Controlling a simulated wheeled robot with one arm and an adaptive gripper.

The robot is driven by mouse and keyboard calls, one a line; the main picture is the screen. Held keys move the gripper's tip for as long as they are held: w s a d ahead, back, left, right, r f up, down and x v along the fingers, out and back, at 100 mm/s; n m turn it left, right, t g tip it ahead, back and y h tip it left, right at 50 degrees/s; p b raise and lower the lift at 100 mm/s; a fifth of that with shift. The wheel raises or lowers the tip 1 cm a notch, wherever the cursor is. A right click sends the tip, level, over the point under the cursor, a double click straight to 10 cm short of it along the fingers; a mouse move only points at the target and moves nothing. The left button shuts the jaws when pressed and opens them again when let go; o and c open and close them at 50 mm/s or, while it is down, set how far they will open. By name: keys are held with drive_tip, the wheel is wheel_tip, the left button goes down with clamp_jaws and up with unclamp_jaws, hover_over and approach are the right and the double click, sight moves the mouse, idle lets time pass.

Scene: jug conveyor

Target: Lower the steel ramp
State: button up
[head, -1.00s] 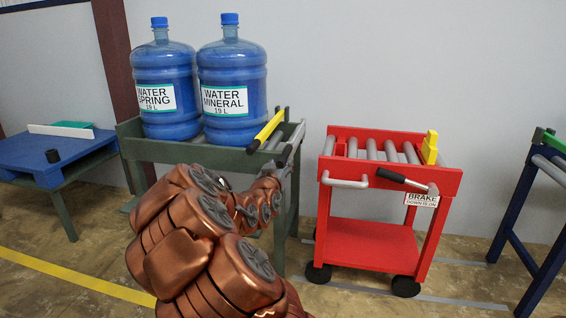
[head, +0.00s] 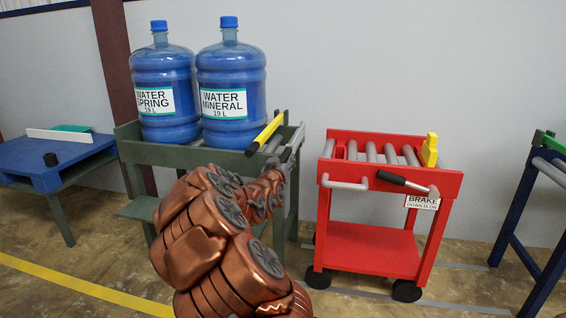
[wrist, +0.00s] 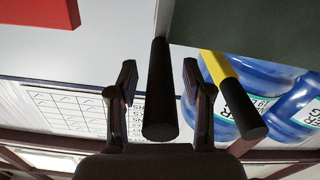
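The steel ramp (head: 297,137) shows as a narrow grey piece at the right end of the green stand (head: 215,156), partly hidden by my gripper. A dark round bar (wrist: 160,100), which looks like its handle, runs between my fingers in the wrist view. My gripper (wrist: 160,78) is open around this bar, with a gap on the left and a smaller one on the right. In the head view my gripper (head: 286,163) is small and dark at the stand's right end. A yellow lever with a black grip (head: 265,134) sits just left of it.
Two blue water jugs (head: 166,92) (head: 231,90) stand on the green stand. A red roller cart (head: 390,180) with a black-gripped brake lever (head: 402,182) stands right of the stand across a floor gap. A blue table (head: 55,160) is at left, a dark blue frame (head: 535,205) at right.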

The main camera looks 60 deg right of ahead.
clamp_jaws()
